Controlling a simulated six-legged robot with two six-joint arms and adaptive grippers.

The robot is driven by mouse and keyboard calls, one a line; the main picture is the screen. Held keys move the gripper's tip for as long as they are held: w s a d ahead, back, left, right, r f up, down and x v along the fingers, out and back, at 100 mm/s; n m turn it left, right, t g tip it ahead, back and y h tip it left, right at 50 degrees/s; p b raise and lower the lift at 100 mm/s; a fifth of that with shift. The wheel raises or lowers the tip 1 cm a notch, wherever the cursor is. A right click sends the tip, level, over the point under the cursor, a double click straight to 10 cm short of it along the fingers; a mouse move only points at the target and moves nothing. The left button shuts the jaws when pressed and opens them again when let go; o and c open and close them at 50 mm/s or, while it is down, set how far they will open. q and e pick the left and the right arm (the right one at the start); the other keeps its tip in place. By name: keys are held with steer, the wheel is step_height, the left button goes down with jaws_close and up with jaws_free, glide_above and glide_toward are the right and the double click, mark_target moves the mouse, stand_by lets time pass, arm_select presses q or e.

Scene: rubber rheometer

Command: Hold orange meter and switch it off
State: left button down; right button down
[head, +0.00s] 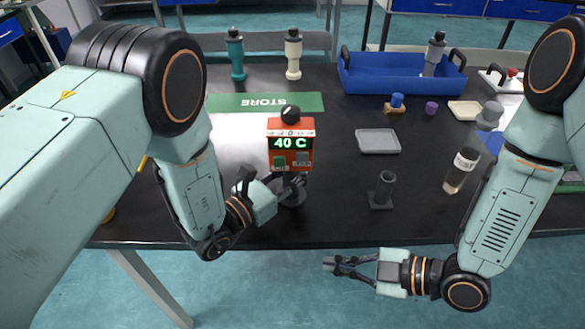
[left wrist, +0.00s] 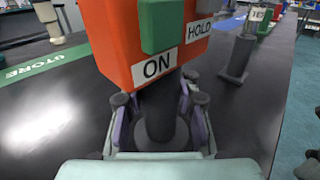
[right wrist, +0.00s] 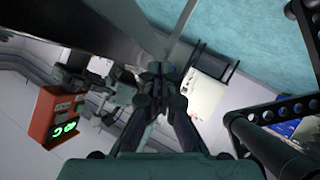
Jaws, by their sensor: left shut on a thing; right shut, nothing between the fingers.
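The orange meter (head: 304,166) stands upright near the table's front edge, with a black knob (head: 290,113) on top. Its lit display (head: 290,143) reads 40 C. In the left wrist view the meter's orange body (left wrist: 112,45) shows a green button (left wrist: 161,25) above an ON label and part of a HOLD label. My left gripper (head: 287,186) is shut around the meter's dark stem (left wrist: 160,105), just below the body. My right gripper (head: 330,264) is shut and empty, in front of the table edge and below the meter in the picture. The meter also shows in the right wrist view (right wrist: 45,112).
A black holder (head: 383,190) and a clear bottle (head: 461,168) stand right of the meter. A grey tray (head: 378,141) lies behind them. A green STORE mat (head: 235,102) lies behind the meter. A blue tray (head: 395,88) sits at the back right.

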mark_target(280, 161)
steer(key=w+r+n+y, duration=0.2)
steer(key=r+n+y, duration=0.1)
steer(key=r+n, duration=0.3)
steer(key=w+d+r+n+y, duration=0.1)
steer(key=w+r+n+y, duration=0.1)
steer(key=r+n, duration=0.5)
steer(key=shift+w+r+n+g+y, duration=0.3)
steer(key=shift+w+n+g+y, duration=0.1)
steer(key=shift+w+n, duration=0.15)
steer(key=w+a, duration=0.6)
steer(key=a, duration=0.3)
steer(key=shift+w+a, duration=0.15)
steer(key=shift+w, duration=0.25)
